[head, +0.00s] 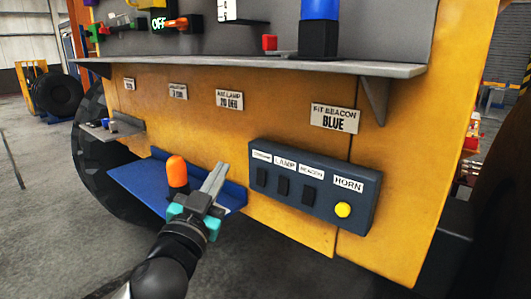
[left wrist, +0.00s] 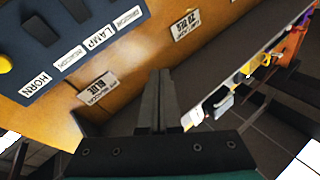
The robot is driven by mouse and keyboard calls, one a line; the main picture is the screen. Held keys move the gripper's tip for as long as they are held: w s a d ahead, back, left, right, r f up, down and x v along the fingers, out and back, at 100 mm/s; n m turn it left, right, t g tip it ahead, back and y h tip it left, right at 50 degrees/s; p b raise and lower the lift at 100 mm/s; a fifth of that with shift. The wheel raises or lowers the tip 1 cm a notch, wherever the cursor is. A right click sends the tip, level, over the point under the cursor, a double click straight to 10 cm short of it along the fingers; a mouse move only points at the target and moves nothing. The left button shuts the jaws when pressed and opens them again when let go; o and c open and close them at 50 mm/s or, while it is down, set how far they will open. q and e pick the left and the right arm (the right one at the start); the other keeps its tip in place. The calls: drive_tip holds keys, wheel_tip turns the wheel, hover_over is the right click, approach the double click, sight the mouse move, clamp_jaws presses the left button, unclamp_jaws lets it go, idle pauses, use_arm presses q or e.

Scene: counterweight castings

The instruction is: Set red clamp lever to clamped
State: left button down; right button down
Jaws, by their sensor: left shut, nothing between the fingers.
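My left gripper (head: 219,170) is shut and empty, in front of the yellow panel and well below that lever. In the left wrist view its closed fingers (left wrist: 156,100) point toward the yellow panel and a grey shelf. My right gripper is not in view.
A grey shelf (head: 240,65) juts out above my gripper, with a red cube (head: 269,43) and a blue beacon (head: 319,12) on it. A switch box (head: 310,190) is to the right. A blue tray (head: 135,185) holds an orange beacon (head: 176,170) close by.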

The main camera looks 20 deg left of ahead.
use_arm(q)
drive_tip(key=s+d+r+m+g+h, duration=0.3)
drive_tip(key=d+r+m+h, duration=0.2)
drive_tip(key=r+m+h, duration=0.6)
drive_tip(key=s+d+r+m+g+h, duration=0.35)
drive_tip(key=d+r+m+h, duration=0.25)
drive_tip(key=r+m+h, duration=0.5)
drive_tip(key=w+a+m+y, duration=0.1)
drive_tip(key=a+y, duration=0.5)
drive_tip(key=y, duration=0.2)
drive_tip(key=shift+w+r, duration=0.15)
drive_tip(key=shift+r, duration=0.2)
drive_tip(key=shift+d, duration=0.1)
